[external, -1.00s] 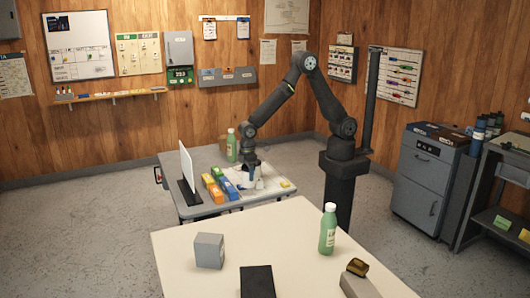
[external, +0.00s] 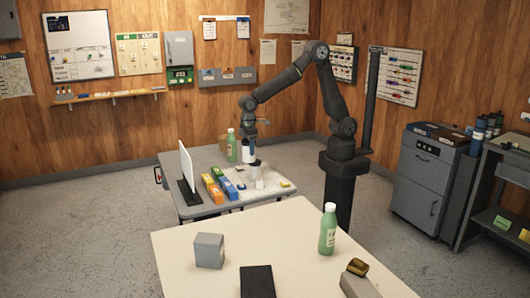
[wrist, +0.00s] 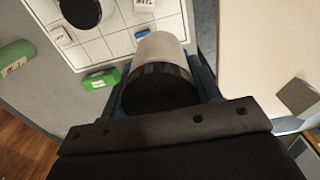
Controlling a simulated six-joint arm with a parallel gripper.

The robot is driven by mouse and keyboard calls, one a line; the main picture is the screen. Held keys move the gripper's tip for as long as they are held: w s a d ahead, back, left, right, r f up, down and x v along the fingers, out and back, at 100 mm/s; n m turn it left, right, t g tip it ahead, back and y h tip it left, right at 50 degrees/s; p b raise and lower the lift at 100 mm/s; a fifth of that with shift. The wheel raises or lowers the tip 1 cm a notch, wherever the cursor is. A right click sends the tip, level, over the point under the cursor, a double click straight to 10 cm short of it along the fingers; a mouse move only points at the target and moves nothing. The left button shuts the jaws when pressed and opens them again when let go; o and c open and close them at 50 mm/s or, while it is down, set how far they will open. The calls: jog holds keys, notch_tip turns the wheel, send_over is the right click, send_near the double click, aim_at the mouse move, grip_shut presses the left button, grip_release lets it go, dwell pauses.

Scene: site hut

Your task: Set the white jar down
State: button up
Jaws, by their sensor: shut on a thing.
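The white jar (wrist: 160,47) has a pale body and a dark ribbed lid. My gripper (wrist: 163,86) is shut on it, with a finger on either side of the dark end. In the external view my gripper (external: 250,146) points down over the small grey table, with the jar (external: 254,168) below it, above the gridded white board (external: 277,187). The jar's underside and the surface right under it are hidden.
Small white boxes (wrist: 144,37), a black round object (wrist: 80,12) and a green block (wrist: 100,79) are on or by the board. Coloured boxes (external: 218,189), an upright white panel (external: 187,165) and a green bottle (external: 231,146) stand left of my gripper.

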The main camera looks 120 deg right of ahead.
jog(key=s+d, duration=0.8)
jog(key=s, duration=0.4)
jog(key=s+d, duration=0.9)
jog(key=s, duration=0.2)
jog(key=shift+w+a+f, duration=1.4)
jog(key=shift+w+f, duration=0.1)
jog(key=shift+f, duration=1.2)
jog(key=shift+w+a+f, duration=1.35)
jog(key=shift+w+f, duration=0.1)
jog(key=shift+f, duration=1.3)
jog(key=shift+w+a+f, duration=1.4)
jog(key=shift+w+f, duration=0.1)
jog(key=shift+f, duration=1.2)
jog(key=o, duration=1.2)
jog(key=shift+f, duration=0.1)
notch_tip(320, 180, up, 12)
jog(key=shift+r, duration=0.15)
